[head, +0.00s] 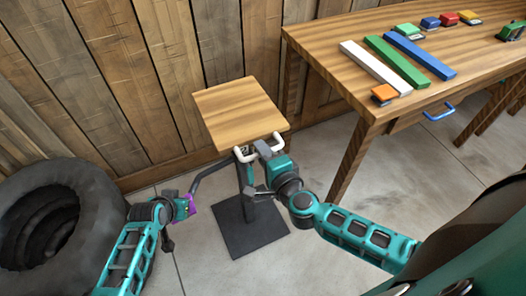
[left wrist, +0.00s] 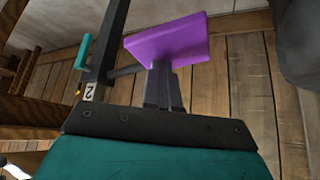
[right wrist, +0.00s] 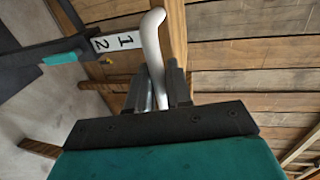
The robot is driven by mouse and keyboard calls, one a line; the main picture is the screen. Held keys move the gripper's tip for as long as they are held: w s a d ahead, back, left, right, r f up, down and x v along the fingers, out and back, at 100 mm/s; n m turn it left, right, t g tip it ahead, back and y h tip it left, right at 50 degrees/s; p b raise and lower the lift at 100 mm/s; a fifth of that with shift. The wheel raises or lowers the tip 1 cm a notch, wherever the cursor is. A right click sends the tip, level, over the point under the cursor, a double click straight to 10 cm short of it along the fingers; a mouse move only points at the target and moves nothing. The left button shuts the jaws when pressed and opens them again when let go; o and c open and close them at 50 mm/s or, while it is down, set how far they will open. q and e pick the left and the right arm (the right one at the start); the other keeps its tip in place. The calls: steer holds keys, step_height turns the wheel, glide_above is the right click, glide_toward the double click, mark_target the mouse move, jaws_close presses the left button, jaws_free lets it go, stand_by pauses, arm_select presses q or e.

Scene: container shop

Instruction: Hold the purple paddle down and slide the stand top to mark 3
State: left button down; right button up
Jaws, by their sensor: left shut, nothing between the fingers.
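The stand has a square wooden top (head: 238,110) on a dark column and base plate (head: 240,228). A purple paddle (head: 191,204) on a dark bent arm sticks out to its left. My left gripper (head: 181,207) is shut and empty, its tips at the paddle (left wrist: 168,40) in the left wrist view; contact is unclear. My right gripper (head: 266,150) is shut on the white handle (right wrist: 151,45) at the top's front edge. Mark 3 is not visible.
A wooden table (head: 330,40) stands at the right with white, green and blue bars and several small coloured blocks. A black tyre (head: 85,185) lies at the left. A plank wall is close behind the stand. Concrete floor in front is open.

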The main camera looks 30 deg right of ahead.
arm_select(q)
steer(key=shift+s+f, duration=0.1)
arm_select(e)
jaws_close()
steer(key=shift+r, duration=3.05)
steer(key=shift+o, duration=2)
jaws_free()
steer(key=v, duration=1.2)
